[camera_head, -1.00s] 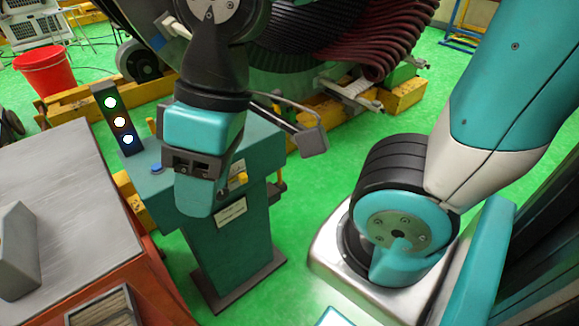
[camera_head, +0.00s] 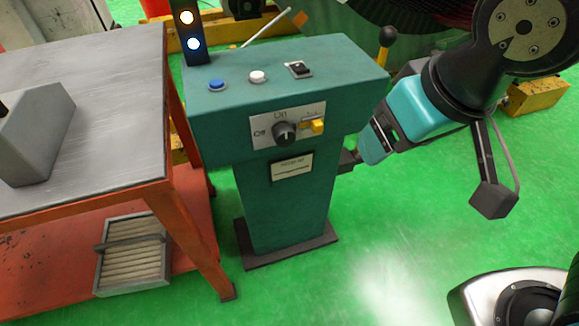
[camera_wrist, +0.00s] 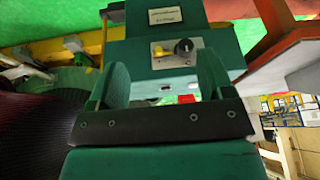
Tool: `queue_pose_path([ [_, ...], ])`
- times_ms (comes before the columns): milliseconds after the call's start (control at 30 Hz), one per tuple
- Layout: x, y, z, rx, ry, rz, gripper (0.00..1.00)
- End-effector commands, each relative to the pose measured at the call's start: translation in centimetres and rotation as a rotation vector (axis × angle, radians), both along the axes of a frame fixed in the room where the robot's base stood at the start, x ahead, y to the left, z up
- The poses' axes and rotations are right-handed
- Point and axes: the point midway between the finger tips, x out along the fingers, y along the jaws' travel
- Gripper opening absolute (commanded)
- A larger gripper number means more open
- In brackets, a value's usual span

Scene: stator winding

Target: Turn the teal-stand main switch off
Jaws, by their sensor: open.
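The teal stand (camera_head: 215,125) is upright in the middle of the head view. Its front plate carries the main switch, a black rotary knob (camera_head: 285,134), with "Off" to its left and "On" above. I cannot clearly tell which way the knob points. My gripper (camera_head: 368,148) is at the stand's right side, apart from the knob. In the wrist view, the picture is upside down; my gripper (camera_wrist: 162,78) has its two teal fingers spread, with nothing between them. The knob (camera_wrist: 184,46) shows beyond the fingers, nearer the right one.
A yellow switch (camera_head: 312,126) sits right beside the knob. Blue (camera_head: 217,85) and white (camera_head: 258,76) buttons and a black rocker (camera_head: 300,68) are on top. A black-ball lever (camera_head: 387,36) rises at the right. A metal-topped table (camera_head: 90,120) stands close left. Green floor in front is clear.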

Motion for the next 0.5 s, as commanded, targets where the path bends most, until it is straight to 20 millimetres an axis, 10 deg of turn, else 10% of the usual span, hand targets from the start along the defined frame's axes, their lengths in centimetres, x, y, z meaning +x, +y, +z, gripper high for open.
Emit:
queue_pose_path([
  [33, 0.5, 0.4, -4.4, -0.013, -0.049, -0.016, 0.74],
  [100, 1.4, 0.6, -6.8, -0.023, -0.127, -0.054, 0.74],
  [500, 4.4, 3.8, -16.1, 0.062, -0.656, -0.159, 0.74],
])
